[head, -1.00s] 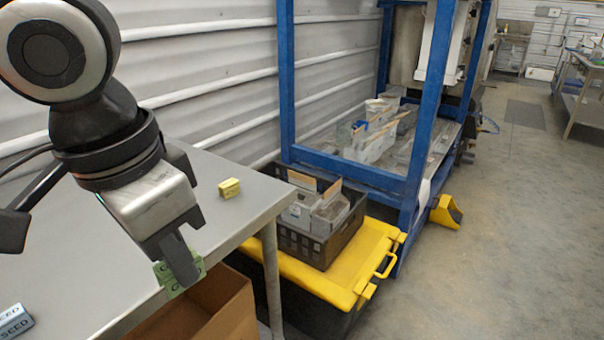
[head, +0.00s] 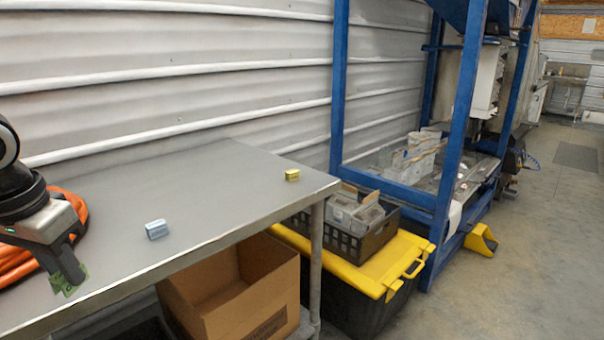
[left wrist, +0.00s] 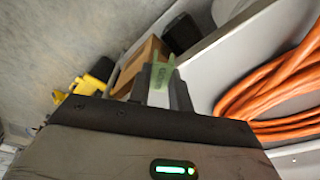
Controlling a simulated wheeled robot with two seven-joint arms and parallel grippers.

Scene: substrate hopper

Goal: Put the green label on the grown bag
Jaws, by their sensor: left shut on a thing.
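My left gripper (head: 68,284) is at the lower left of the head view, shut on the green label (head: 82,274), over the front part of the grey table. The label, a small green block, also shows between the fingers in the left wrist view (left wrist: 160,73). Clear-grey bags with tan tops (head: 424,152) stand on the deck inside the blue frame. More such bags (head: 352,212) sit in a black crate. I cannot tell which bag is the grown one. My right gripper is not in view.
An open cardboard box (head: 235,295) is below. The black crate (head: 370,238) rests on a yellow-lidded bin (head: 395,265). Blue posts (head: 459,130) border the deck. Floor at right is clear.

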